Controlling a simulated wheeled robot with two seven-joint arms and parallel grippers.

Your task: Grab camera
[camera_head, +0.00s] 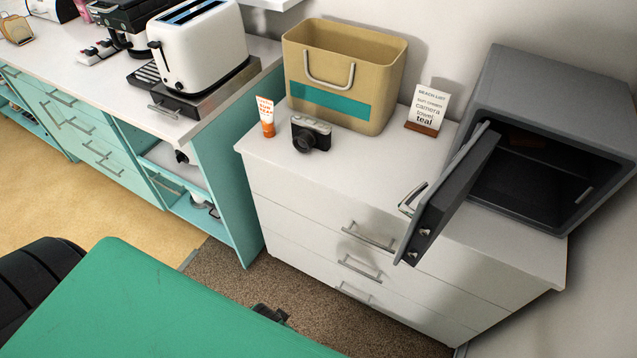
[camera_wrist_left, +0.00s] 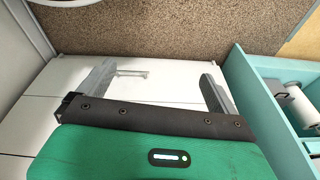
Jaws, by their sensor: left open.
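The camera (camera_head: 311,134), black and silver with its lens facing the front, stands on top of the white dresser (camera_head: 360,183) near its left end. My left gripper (camera_wrist_left: 157,88) is open and empty in the left wrist view, with the white drawer fronts and a drawer handle (camera_wrist_left: 132,73) behind its fingers. In the head view my green left arm fills the lower left, below and in front of the dresser, well apart from the camera. The left fingers are mostly hidden there. My right gripper is not in view.
An orange-and-white tube (camera_head: 265,117) stands just left of the camera. A tan basket (camera_head: 345,72) stands behind it. A list card (camera_head: 428,107) and a grey safe (camera_head: 553,110) with its door (camera_head: 447,195) open are to the right. A teal cabinet (camera_head: 226,170) adjoins the dresser.

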